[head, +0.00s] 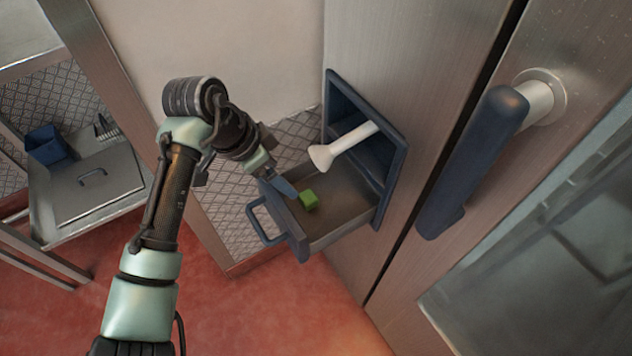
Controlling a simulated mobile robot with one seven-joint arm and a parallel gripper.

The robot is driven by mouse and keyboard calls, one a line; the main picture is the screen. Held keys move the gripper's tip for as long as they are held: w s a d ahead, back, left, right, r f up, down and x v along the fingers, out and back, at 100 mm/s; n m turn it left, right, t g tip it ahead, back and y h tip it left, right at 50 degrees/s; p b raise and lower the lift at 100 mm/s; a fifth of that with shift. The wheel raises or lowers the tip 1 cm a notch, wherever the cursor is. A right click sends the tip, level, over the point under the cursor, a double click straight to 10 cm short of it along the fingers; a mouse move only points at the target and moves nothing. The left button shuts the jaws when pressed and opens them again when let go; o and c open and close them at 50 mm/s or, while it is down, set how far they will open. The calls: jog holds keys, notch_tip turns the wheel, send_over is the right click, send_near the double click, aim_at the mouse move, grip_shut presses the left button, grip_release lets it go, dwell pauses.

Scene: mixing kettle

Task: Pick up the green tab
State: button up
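My gripper (290,192) reaches over the drawer front from the upper left. Its blue-grey tip is right beside the tab's left side in the picture. The fingers are small and seen from behind, so I cannot tell whether they are apart or closed, or whether they touch the tab.
A white flared spout (335,153) juts out above the drawer. The drawer's blue handle (262,222) faces left. A large dark blue door handle (470,165) is on the right. A steel sink unit with a lid (90,185) and a blue bin (47,146) stands at left.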

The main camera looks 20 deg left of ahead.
jog(key=b, duration=0.2)
send_over(305, 198)
jog(key=s+a, duration=0.2)
jog(key=f, duration=0.5)
jog(key=shift+s+f, duration=0.2)
jog(key=shift+f, duration=0.15)
jog(key=shift+b+x, duration=0.95)
jog(key=shift+x, duration=2.2)
jog(key=shift+w+d+r, duration=0.1)
jog(key=shift+w, duration=0.1)
grip_shut()
